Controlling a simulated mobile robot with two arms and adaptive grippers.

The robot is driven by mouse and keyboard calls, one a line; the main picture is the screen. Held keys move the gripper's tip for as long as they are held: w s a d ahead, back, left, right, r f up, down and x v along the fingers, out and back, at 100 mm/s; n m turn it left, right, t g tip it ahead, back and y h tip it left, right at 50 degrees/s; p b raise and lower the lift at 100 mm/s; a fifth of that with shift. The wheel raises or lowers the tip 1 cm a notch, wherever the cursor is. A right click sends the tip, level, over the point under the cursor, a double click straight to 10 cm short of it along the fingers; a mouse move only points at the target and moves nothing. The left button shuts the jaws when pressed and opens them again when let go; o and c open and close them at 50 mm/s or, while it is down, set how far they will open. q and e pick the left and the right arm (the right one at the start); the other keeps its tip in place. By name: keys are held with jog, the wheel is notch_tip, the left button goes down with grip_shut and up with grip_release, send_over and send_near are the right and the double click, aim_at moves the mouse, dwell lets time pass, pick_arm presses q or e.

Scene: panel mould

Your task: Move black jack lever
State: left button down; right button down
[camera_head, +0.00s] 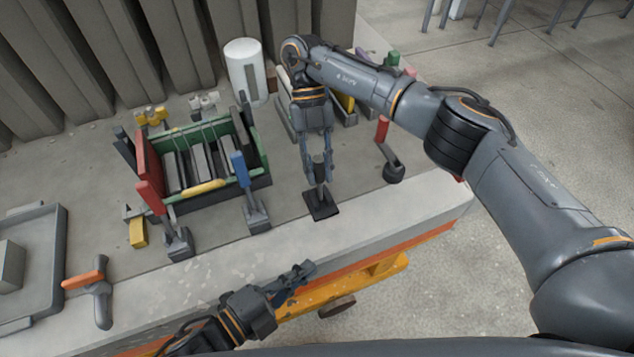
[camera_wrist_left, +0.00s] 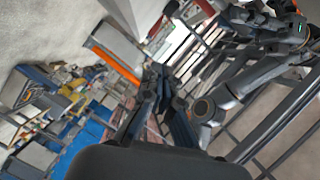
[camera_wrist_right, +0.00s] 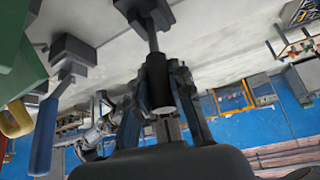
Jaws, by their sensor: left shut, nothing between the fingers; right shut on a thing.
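The black jack lever (camera_head: 321,203) stands on the table near its front edge, with a dark square base and an upright black handle. My right gripper (camera_head: 318,163) comes down from above and is shut on the handle. In the right wrist view the black jack lever (camera_wrist_right: 152,32) runs from its base into the handle between the fingers of my right gripper (camera_wrist_right: 168,75). My left gripper (camera_head: 303,270) is shut and empty, low in front of the table edge, apart from the jack. In the left wrist view its fingers (camera_wrist_left: 155,80) hold nothing.
Left of the jack are a blue-handled jack (camera_head: 245,180), a red-handled jack (camera_head: 160,205) and the green-walled mould (camera_head: 245,130). A red-handled lever (camera_head: 390,160) stands to the right. A hammer (camera_head: 100,290) and a grey tray (camera_head: 60,235) lie at the left. A white cylinder (camera_head: 243,68) stands behind.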

pick_arm(q)
jog(key=w+a+r+m+t, duration=0.1)
jog(key=w+r+m+t, duration=0.15)
jog(key=w+r, duration=0.35)
jog(key=w+d, duration=0.5)
jog(key=w, duration=0.4)
